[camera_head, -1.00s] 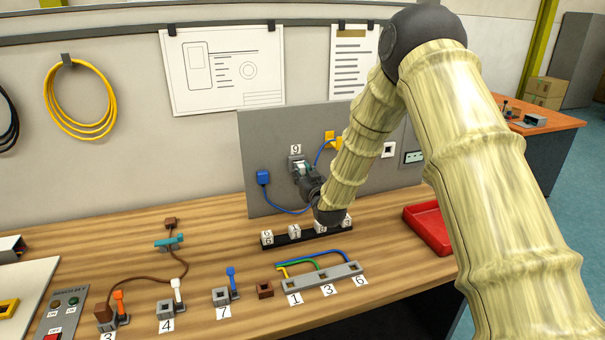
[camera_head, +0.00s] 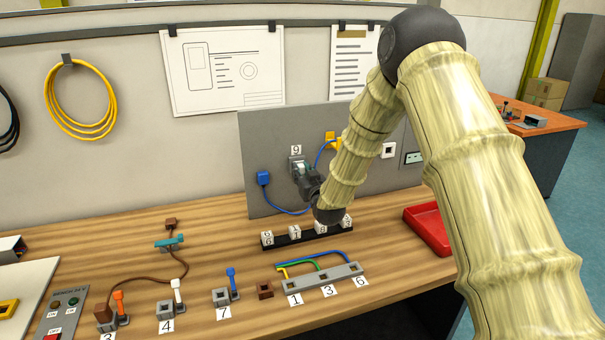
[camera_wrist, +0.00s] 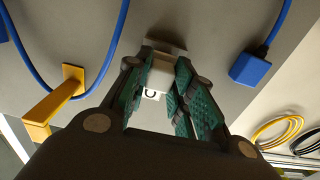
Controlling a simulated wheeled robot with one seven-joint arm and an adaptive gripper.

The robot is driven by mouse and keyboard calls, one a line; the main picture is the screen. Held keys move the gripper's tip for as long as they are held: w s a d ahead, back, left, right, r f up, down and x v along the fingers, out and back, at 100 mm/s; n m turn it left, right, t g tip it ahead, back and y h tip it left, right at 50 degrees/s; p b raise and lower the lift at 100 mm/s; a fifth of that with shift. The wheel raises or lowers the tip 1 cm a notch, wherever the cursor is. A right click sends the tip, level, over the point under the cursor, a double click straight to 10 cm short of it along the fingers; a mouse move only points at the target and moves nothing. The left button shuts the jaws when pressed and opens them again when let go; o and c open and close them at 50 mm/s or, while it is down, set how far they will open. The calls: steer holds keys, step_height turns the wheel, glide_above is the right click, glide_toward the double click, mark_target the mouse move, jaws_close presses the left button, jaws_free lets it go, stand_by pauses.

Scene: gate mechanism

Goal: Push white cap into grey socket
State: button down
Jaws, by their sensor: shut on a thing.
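My gripper (camera_head: 302,172) is shut on the white cap (camera_wrist: 160,72), which sits between the green-padded fingers in the wrist view. In the head view the gripper is up against the grey panel, at the grey socket (camera_head: 295,160) below the number 9 label. In the wrist view the grey socket (camera_wrist: 166,46) shows as a grey edge just beyond the cap. The cap's far end is close to the socket or touching it; I cannot tell how far in it is. In the head view my fingers mostly hide the cap.
The grey panel (camera_head: 262,140) carries a blue plug (camera_head: 263,177) with a cable left of the socket and yellow parts (camera_head: 330,137) to its right. Below stands a black rack (camera_head: 282,239) with white numbered blocks. A red tray (camera_head: 425,222) lies to the right.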

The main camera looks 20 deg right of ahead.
steer(key=shift+w, duration=0.45)
stand_by(0.6)
steer(key=shift+w+r+b, duration=0.1)
steer(key=shift+r+b, duration=0.05)
steer(key=shift+b, duration=0.15)
steer(key=c, duration=1.1)
jaws_free()
steer(key=s, duration=1.2)
steer(key=shift+d, duration=0.15)
